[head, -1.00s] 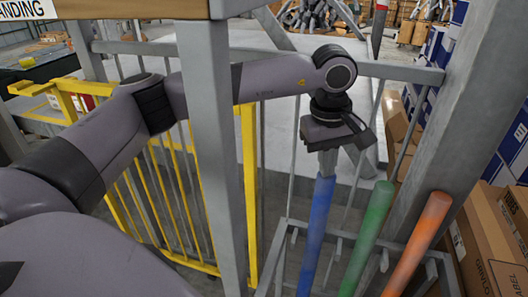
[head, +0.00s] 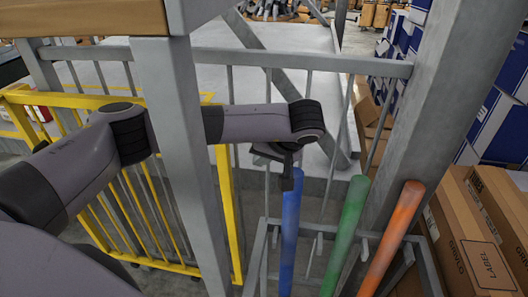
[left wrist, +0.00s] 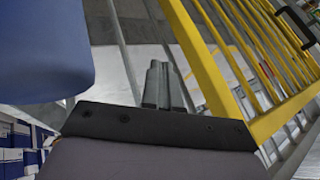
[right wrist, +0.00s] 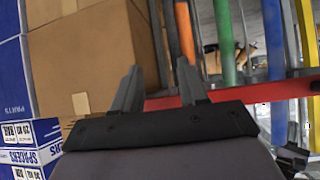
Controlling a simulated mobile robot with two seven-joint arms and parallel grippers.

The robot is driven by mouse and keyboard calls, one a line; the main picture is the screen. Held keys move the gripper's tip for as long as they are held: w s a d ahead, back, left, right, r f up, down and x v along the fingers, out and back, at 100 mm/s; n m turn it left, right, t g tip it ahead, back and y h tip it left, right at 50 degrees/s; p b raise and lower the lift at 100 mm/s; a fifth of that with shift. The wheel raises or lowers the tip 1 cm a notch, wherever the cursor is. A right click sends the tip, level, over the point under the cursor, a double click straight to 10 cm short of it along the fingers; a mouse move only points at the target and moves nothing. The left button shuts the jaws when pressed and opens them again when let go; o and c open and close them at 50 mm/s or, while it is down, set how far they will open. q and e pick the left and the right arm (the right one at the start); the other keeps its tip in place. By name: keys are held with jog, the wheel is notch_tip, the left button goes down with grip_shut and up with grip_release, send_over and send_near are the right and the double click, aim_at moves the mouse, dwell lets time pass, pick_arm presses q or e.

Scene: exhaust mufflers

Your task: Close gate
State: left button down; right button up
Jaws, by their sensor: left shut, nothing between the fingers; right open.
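The yellow barred gate (head: 226,195) stands upright at the left of the head view, behind a grey upright and partly hidden by my left arm. It also shows along the right of the left wrist view (left wrist: 203,62), with a dark handle (left wrist: 294,27) at the far upper right. My left gripper (head: 289,180) is by the top of the blue post, to the right of the gate and apart from it. Its fingers (left wrist: 163,85) are shut and empty. My right gripper (right wrist: 167,85) is open and empty, seen only in its wrist view. Whether the gate is latched cannot be told.
Blue (head: 289,235), green (head: 346,235) and orange (head: 391,238) posts stand in a grey frame right of the gate. A thick grey upright (head: 440,100) and cardboard boxes (head: 480,235) are farther right. A red bar (right wrist: 235,92) lies beyond my right fingers.

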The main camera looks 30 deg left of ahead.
aim_at(231, 169)
pick_arm(q)
jog(key=a+f, duration=0.1)
jog(key=a, duration=0.1)
jog(key=a+f, duration=0.1)
jog(key=a, duration=0.1)
jog(key=a+f+p, duration=0.1)
jog(key=a, duration=0.1)
jog(key=shift+s+a+f, duration=0.1)
jog(key=shift+s+f, duration=0.15)
jog(key=shift+f, duration=0.1)
